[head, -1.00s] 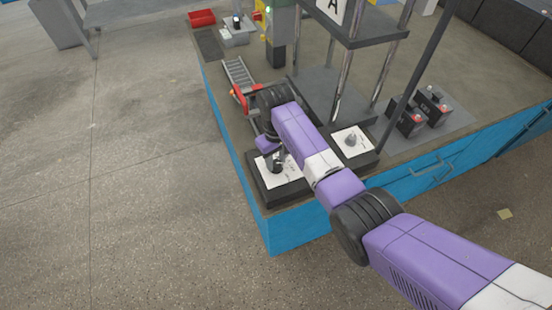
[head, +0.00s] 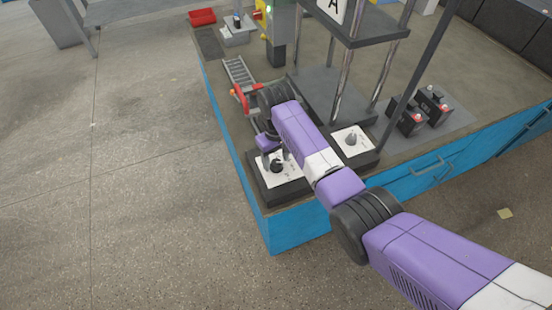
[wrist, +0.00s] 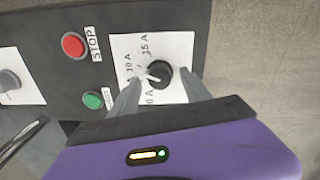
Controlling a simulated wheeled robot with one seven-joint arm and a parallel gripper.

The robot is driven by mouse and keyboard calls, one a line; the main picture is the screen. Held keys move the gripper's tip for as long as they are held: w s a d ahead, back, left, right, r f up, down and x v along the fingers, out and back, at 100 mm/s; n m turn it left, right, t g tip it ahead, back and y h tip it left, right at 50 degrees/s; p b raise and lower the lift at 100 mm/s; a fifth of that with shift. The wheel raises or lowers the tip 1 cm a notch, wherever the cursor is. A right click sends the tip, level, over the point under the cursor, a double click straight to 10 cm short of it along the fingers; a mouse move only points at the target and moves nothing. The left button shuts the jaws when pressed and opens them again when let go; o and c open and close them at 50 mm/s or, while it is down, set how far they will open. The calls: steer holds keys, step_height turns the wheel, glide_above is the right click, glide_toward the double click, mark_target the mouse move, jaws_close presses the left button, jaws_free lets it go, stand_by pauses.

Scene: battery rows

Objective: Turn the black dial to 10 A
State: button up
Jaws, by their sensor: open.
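The black dial (wrist: 160,73) is on a white plate (wrist: 181,47) marked with ampere values. In the wrist view 15 A reads above it, 10 A to its upper left, and a partly hidden label below. Its white pointer mark faces left, roughly toward the 10 A side; exact alignment is unclear. My gripper (wrist: 161,80) is open, its fingers on either side of the dial and apart from it or nearly so. In the head view the dial (head: 277,166) shows on the near-left black box, just below my gripper (head: 276,153).
A red STOP button (wrist: 73,44) and a green button (wrist: 93,100) sit beside the plate. A second panel with a grey knob (head: 352,139) is to the right. Batteries (head: 411,122), a press frame (head: 340,85) and a roller ramp (head: 238,72) stand nearby.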

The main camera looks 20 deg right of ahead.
step_height(320, 180, up, 8)
steer(key=shift+f, duration=0.15)
stand_by(0.6)
steer(key=w+a+r+t, duration=0.1)
steer(key=w+r+t, duration=0.4)
steer(key=w, duration=0.5)
steer(key=m+t, duration=0.2)
steer(key=t, duration=0.8)
glide_above(276, 162)
steer(key=s+a, duration=0.3)
steer(key=s, duration=0.5)
steer(key=d+f+v, duration=0.1)
steer(key=v, duration=1.7)
steer(key=d+f+v, duration=0.1)
steer(key=d+v, duration=0.1)
steer(key=v, duration=1.6)
steer(key=shift+s+f+b, duration=0.3)
steer(key=shift+s+f, duration=0.05)
steer(key=shift+s, duration=0.25)
